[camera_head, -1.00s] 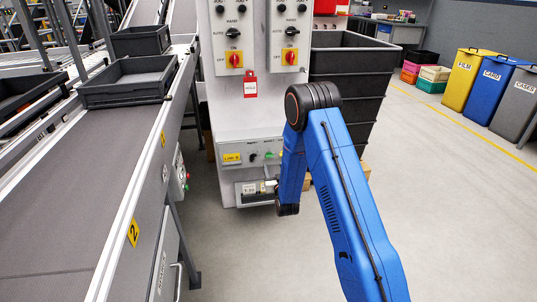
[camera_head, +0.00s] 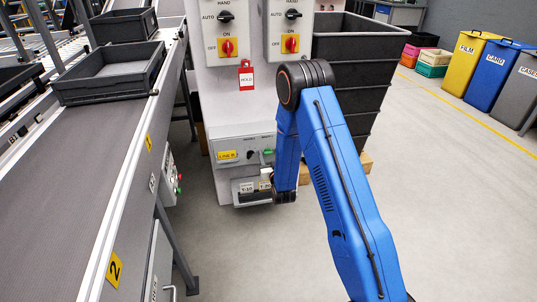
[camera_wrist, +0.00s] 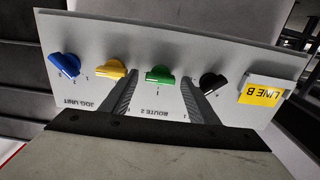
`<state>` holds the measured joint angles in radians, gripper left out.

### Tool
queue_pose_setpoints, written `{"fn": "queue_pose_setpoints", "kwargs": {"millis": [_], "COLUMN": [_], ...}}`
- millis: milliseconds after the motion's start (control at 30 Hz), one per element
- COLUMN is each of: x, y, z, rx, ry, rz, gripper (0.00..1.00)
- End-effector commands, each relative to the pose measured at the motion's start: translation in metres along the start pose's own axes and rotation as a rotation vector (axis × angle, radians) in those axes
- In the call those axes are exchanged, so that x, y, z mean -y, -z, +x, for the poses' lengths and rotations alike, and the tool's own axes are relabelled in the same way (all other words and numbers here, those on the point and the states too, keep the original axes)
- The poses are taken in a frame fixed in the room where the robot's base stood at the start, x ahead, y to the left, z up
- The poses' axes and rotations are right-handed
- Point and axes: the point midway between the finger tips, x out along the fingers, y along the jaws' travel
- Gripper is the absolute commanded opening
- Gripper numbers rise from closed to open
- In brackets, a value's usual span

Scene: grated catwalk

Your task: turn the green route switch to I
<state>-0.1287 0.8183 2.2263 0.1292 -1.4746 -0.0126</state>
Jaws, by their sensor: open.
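The green route switch (camera_wrist: 160,75) is a small lever knob on a grey panel (camera_wrist: 222,62), seen upside down in the wrist view. The label ROUTE 2 is printed beside it. In the head view the green switch (camera_head: 268,152) is small, on the lower panel of the pale cabinet. My gripper (camera_wrist: 158,86) is open, its two dark fingers pointing at the panel. The green switch shows between the fingertips; I cannot tell whether they touch it. In the head view my forearm partly hides the gripper.
On the same panel are a blue knob (camera_wrist: 64,65), a yellow knob (camera_wrist: 110,72), a black knob (camera_wrist: 211,83) and a LINE B label (camera_wrist: 264,92). A conveyor (camera_head: 90,150) runs at left. A dark bin (camera_head: 352,65) stands behind my arm. The floor at right is clear.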

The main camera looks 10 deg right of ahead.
Motion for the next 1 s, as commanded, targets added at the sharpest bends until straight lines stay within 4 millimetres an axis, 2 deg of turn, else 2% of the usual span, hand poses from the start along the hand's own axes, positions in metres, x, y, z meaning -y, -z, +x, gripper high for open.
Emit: {"fn": "queue_pose_setpoints", "kwargs": {"millis": [167,300,333,667,1000], "x": [0.0,0.0,0.0,0.0002,0.0012], "y": [0.0001,0.0001,0.0,0.0,-0.0002], "z": [0.0,0.0001,0.0001,0.0001,0.0], "rx": [0.0,0.0,0.0,0.0,0.0], "ry": [0.0,0.0,0.0,0.0,0.0], "rz": [0.0,0.0,0.0,-0.032,-0.242], "gripper": [0.52,0.19,0.13,0.14,0.14]}}
